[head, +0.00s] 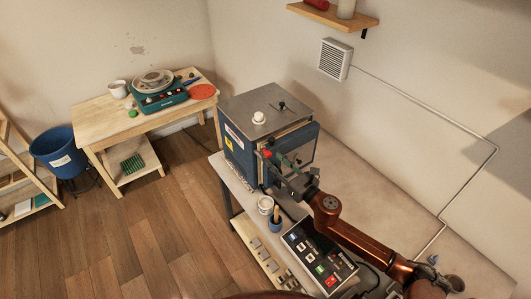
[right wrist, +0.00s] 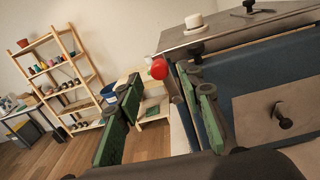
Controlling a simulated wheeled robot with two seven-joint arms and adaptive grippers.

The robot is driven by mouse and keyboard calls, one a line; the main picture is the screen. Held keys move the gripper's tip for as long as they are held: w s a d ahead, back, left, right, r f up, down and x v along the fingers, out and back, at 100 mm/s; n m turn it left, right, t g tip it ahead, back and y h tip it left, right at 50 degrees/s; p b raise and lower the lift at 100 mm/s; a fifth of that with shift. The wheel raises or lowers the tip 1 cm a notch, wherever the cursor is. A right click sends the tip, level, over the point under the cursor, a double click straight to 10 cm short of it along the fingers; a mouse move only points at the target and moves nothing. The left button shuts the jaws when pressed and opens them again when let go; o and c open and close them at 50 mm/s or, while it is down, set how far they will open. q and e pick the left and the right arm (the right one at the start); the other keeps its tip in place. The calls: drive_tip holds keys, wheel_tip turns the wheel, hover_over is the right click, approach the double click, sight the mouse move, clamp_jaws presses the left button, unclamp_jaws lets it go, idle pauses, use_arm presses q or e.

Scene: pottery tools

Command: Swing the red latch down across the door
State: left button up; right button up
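The blue kiln (head: 235,152) with a grey metal top stands on a bench. Its door (head: 302,152) faces right in the head view, partly hidden by my arm; its grey panel with a dark knob shows in the right wrist view (right wrist: 255,112). The red latch end (head: 267,153) is a round knob by the door's left edge; it also shows in the right wrist view (right wrist: 159,69). My right gripper (head: 281,160) is open in front of the door. In the right wrist view its green fingers (right wrist: 160,88) stand either side of the knob, which appears beyond them, untouched. My left gripper is out of view.
A control panel (head: 318,262), a white cup (head: 265,204) and a blue tool cup (head: 275,225) stand on the bench near my right arm. Floor between is clear.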

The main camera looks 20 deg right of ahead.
sight(270, 156)
drive_tip(key=x, duration=0.5)
drive_tip(key=shift+p, duration=0.35)
clamp_jaws()
idle(0.3)
